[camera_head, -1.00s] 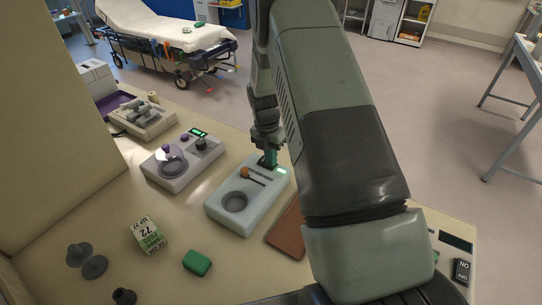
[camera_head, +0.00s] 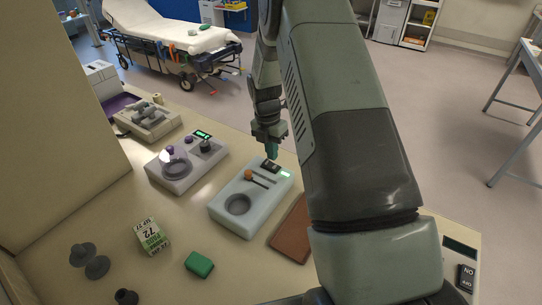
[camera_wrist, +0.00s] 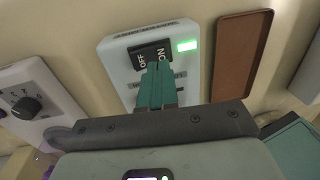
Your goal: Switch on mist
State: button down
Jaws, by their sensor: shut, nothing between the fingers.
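A pale box-shaped device (camera_head: 226,214) lies on the counter, with a round dish, an orange-knobbed slider and a small lit green display (camera_head: 286,175). Its black rocker switch (camera_head: 269,166) is at the far end. In the wrist view the switch (camera_wrist: 150,54) reads OFF on the left and ON on the right, and the display (camera_wrist: 187,45) glows green. My gripper (camera_head: 272,153) is shut and empty, with teal fingertips just above the switch. In the wrist view the fingers (camera_wrist: 158,68) cover part of its near edge. I cannot read a mist label or tell which switch side is down.
A second device (camera_head: 180,178) with a clear dome, knob and green display stands to the left. A brown tray (camera_head: 291,232) lies to the right. A green block (camera_head: 199,264) and a labelled box (camera_head: 152,236) lie nearer. A black ON/OFF switch (camera_head: 466,276) is at far right.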

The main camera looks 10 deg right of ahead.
notch_tip(320, 180, up, 11)
jog(key=s+d, duration=0.1)
jog(key=shift+s+d+r, duration=0.15)
jog(key=shift+r, duration=0.05)
notch_tip(320, 180, up, 10)
jog(key=m+t, duration=0.2)
jog(key=m, duration=0.3)
send_over(277, 168)
jog(key=s+a, duration=0.1)
jog(key=s, duration=0.4)
jog(key=s+a+r+m+t, duration=0.1)
jog(key=s+r+m, duration=0.6)
jog(key=s+r, duration=0.15)
jog(key=s+a+r+m+t, duration=0.1)
jog(key=s+r+m, duration=0.1)
jog(key=s+m, duration=0.5)
jog(key=s+a+r+m+t+y, duration=0.1)
jog(key=s+r+m+t, duration=0.1)
jog(key=s+m, duration=0.5)
jog(key=s, duration=0.3)
jog(key=shift+s+m+t, duration=0.3)
